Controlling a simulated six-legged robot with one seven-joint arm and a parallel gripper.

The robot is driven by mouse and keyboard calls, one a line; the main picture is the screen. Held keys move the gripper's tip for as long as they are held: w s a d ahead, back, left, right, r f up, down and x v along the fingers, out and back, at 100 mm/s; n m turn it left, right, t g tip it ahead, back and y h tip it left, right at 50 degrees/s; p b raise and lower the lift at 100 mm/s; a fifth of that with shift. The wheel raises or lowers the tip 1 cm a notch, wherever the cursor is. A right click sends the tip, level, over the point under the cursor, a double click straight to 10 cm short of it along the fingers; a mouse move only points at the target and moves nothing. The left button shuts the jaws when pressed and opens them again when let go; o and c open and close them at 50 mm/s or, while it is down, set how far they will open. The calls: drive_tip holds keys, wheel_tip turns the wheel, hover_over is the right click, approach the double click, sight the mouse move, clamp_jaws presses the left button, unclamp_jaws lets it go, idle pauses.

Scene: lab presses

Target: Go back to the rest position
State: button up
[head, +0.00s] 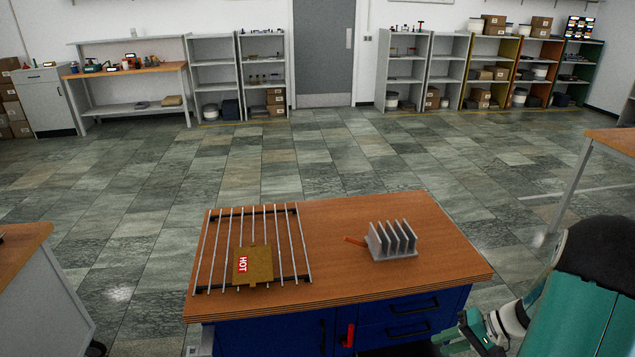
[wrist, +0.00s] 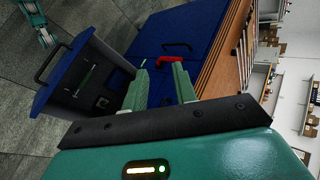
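My gripper (wrist: 160,69) shows in the wrist view with its two pale green fingers apart and nothing between them. It is beside the front of a blue cabinet (wrist: 205,35), which has a red handle-like part (wrist: 172,60).
On the bench are a metal rod rack (head: 304,250), a brown plate marked HOT (head: 262,263) and a grey finned block (head: 393,241). An open blue-edged compartment (wrist: 85,75) is near the gripper. Tiled floor is clear behind the bench; shelves line the wall.

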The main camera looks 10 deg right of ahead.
drive_tip(key=s+a+r+n+t+h, duration=0.1)
drive_tip(key=s+a+r+h, duration=0.3)
drive_tip(key=a+r, duration=0.6)
drive_tip(key=s+a+r+n+t+h, duration=0.1)
drive_tip(key=s+a+r+n+h, duration=0.3)
drive_tip(key=s+a+r, duration=0.3)
drive_tip(key=a+r+h, duration=0.1)
drive_tip(key=a+r, duration=0.3)
drive_tip(key=r, duration=0.4)
drive_tip(key=shift+a+r, duration=0.15)
drive_tip(key=shift+a, duration=0.05)
drive_tip(key=shift+s+d, duration=0.1)
drive_tip(key=shift+d, duration=0.05)
